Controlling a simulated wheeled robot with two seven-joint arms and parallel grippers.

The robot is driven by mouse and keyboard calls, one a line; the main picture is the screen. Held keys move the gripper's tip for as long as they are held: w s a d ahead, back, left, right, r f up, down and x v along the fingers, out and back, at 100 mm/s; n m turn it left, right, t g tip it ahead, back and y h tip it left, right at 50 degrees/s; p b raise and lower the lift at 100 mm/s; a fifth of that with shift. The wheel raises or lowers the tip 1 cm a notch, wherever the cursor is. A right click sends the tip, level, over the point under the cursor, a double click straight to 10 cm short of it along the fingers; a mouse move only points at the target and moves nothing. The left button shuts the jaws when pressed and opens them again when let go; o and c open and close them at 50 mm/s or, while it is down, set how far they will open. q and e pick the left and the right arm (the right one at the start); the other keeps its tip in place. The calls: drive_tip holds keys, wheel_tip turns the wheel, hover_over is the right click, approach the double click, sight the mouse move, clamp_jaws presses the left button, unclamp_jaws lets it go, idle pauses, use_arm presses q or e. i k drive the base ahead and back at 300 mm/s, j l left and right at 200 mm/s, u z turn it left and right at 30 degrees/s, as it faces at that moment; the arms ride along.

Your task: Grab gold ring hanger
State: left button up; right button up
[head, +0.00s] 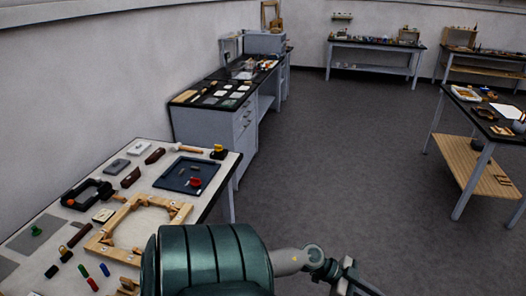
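I cannot make out a gold ring hanger for certain in the head view. A small yellow-topped piece on a black base (218,152) stands at the far right corner of the near workbench (205,214); it is too small to identify.
The near bench holds a wooden frame with a round opening (97,243), a dark blue tray (172,182), a black clamp (72,199) and several small tools. A grey cabinet bench (240,128) stands behind. More tables line the back and right. The middle floor is clear.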

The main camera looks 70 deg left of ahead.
sight(64, 252)
drive_tip(key=j, duration=0.4)
drive_tip(key=i+j+u, duration=0.1)
drive_tip(key=j, duration=0.25)
drive_tip(key=j+u, duration=0.2)
drive_tip(key=u, duration=0.15)
drive_tip(key=j+u, duration=0.15)
drive_tip(key=u, duration=0.2)
drive_tip(key=j+u, duration=0.15)
drive_tip(key=u, duration=0.35)
drive_tip(key=j+u, duration=0.1)
drive_tip(key=u, duration=0.4)
drive_tip(key=j+u, duration=0.15)
drive_tip(key=u, duration=0.35)
drive_tip(key=j+u, duration=0.15)
drive_tip(key=u, duration=0.35)
drive_tip(key=i+j+u, duration=0.1)
drive_tip(key=u, duration=0.35)
